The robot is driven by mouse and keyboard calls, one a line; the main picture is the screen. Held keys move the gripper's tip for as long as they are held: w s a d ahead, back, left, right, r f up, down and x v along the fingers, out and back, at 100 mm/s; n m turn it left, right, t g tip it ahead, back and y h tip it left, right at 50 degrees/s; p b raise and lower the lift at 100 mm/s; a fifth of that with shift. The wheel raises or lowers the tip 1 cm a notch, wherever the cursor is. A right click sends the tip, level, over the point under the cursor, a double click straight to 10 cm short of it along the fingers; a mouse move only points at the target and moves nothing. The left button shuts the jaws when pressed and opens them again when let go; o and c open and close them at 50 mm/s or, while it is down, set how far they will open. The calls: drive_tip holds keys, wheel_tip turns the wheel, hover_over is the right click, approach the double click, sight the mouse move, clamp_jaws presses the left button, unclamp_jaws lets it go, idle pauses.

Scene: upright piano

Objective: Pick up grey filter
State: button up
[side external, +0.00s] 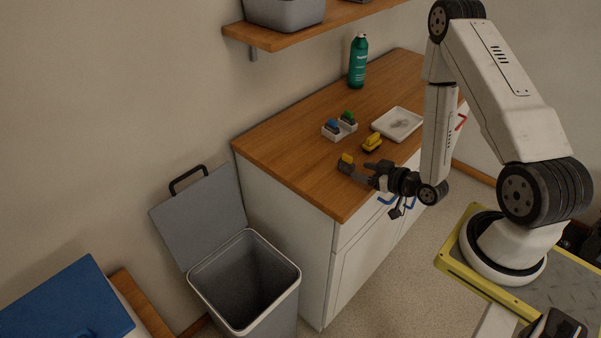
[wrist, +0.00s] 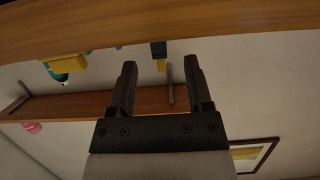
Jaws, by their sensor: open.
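A small dark grey block with a yellow part on top (side external: 346,160), which looks like the grey filter, sits near the front left edge of the wooden counter (side external: 285,140). In the wrist view the grey and yellow block (wrist: 159,50) shows beyond and between my fingertips; that view is upside down. My gripper (side external: 361,174) is low over the counter's front edge, just right of the block. Its two fingers (wrist: 158,68) are apart with nothing held. In the side view the gripper partly overlaps the block's right side, so I cannot tell the exact gap.
A yellow block (side external: 372,143) lies behind the gripper. White holders (side external: 340,130) with blue and green pieces, a white tray (side external: 398,123) and a green bottle (side external: 358,61) stand farther back. An open bin (side external: 245,280) is left of the cabinet. A shelf (side external: 300,32) hangs above.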

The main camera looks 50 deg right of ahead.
sight(354, 167)
drive_tip(key=shift+w+f, duration=0.15)
drive_tip(key=shift+w, duration=0.4)
drive_tip(key=shift+w, duration=0.1)
drive_tip(key=shift+x, duration=2.45)
clamp_jaws()
